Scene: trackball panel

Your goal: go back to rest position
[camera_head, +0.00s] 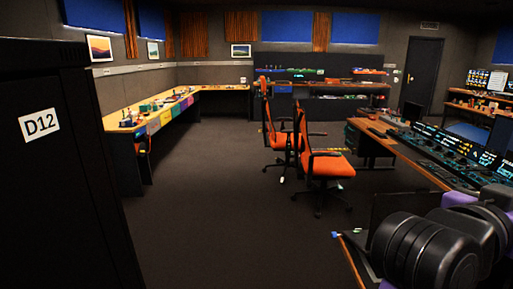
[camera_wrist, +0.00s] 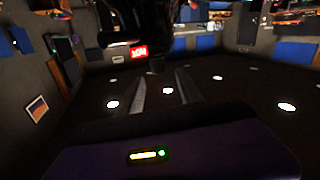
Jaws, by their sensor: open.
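My gripper (camera_wrist: 162,78) shows in the wrist view as two grey fingers standing apart, with nothing between them. It is open and empty, and no object touches it. Beyond the fingers the wrist view shows a dark surface with round lights, walls and a red lit sign (camera_wrist: 138,52). In the head view the black and purple links of my arm fill the lower right corner, in front of the console desk (camera_head: 405,150). The fingers cannot be made out in the head view.
The console (camera_head: 450,163) with lit screens runs along the right, close to my arm. Two orange chairs (camera_head: 327,166) stand mid-room. A dark cabinet (camera_head: 60,200) marked D12 is close on the left. A long bench (camera_head: 150,112) lines the left wall. The floor (camera_head: 215,205) between is clear.

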